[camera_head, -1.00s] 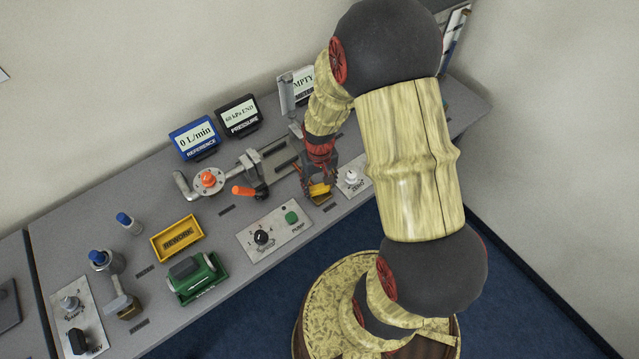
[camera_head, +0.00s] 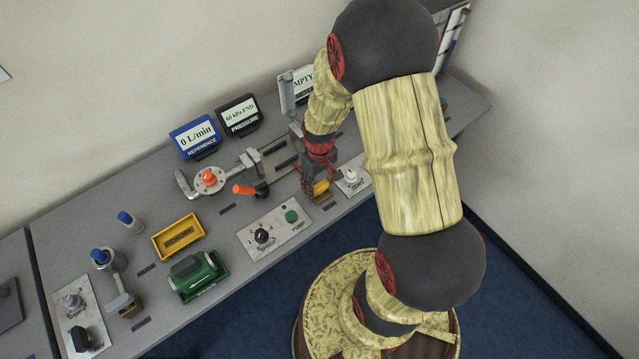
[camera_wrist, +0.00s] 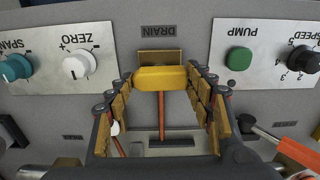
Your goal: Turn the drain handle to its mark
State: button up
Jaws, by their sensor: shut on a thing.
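The yellow drain handle (camera_wrist: 160,78) lies across the middle of the wrist view, just below the DRAIN label (camera_wrist: 158,30). It also shows in the head view (camera_head: 321,187) at the tip of my arm. My gripper (camera_wrist: 165,76) has its fingers on both sides of the handle and is shut on it; it also shows in the head view (camera_head: 319,183). A brass-coloured block (camera_wrist: 160,56) sits between handle and label. A thin orange-red bar (camera_wrist: 161,115) runs from the handle towards the bottom of the wrist view. I cannot make out the mark clearly.
The ZERO knob (camera_wrist: 79,65) is left of the handle in the wrist view, and the green PUMP button (camera_wrist: 239,59) is right. An orange-handled lever (camera_head: 245,190) and pipework stand close by. The yellow REWORK tray (camera_head: 158,255) and a green tray (camera_head: 222,276) are farther left.

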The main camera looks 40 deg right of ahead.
aim_at(320, 186)
jog(key=o, duration=1.1)
jog(key=shift+o, duration=0.3)
notch_tip(320, 186, up, 12)
dwell(0.3)
jog(key=s+a+r+t+b, duration=0.2)
jog(key=s+a+r, duration=0.4)
jog(key=r, duration=0.3)
jog(key=s+a+r+t+b, duration=0.3)
jog(key=s+a+r, duration=0.3)
jog(key=r, duration=0.3)
jog(key=shift+m+t, duration=0.3)
